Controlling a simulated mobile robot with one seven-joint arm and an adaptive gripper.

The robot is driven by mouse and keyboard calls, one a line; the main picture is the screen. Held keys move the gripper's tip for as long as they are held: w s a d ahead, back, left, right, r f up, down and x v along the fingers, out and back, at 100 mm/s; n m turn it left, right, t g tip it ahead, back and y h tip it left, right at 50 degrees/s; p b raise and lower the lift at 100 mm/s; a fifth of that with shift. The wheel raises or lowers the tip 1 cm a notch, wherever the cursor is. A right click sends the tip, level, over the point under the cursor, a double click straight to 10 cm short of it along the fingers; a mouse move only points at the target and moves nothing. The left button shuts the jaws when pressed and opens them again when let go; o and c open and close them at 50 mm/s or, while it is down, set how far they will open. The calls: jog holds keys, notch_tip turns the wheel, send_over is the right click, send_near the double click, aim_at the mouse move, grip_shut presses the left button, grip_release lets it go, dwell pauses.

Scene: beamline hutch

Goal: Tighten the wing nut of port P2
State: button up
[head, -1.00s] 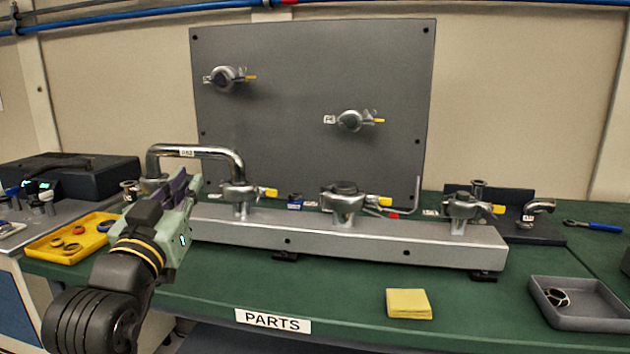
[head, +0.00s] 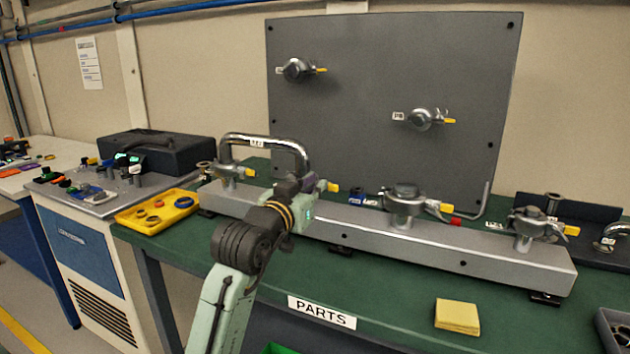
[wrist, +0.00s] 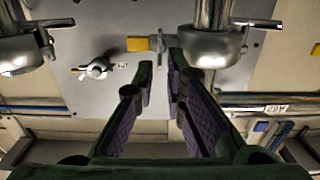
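A silver clamp sits at the second port from the left on the metal bar, mostly hidden behind my gripper in the head view. Its yellow-tipped wing nut (head: 332,187) shows just right of my gripper (head: 306,186). In the wrist view, which is upside down, the clamp (wrist: 209,46) and its yellow-tipped wing nut (wrist: 138,44) lie just beyond my fingertips (wrist: 159,72). The fingers are open with a narrow gap, and the metal wing lines up with it. Contact cannot be told. The port labels are too small to read surely.
A bent metal tube (head: 262,139) joins the first two ports, close to my gripper. Other clamps stand on the bar (head: 440,252), including a larger one (head: 405,198). The grey panel (head: 390,70) behind carries two ports. A yellow tray (head: 158,212) lies left; the bench front is mostly clear.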

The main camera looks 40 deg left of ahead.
jog(key=shift+w+a, duration=0.1)
jog(key=shift+w, duration=0.25)
jog(key=shift+c, duration=0.3)
grip_shut()
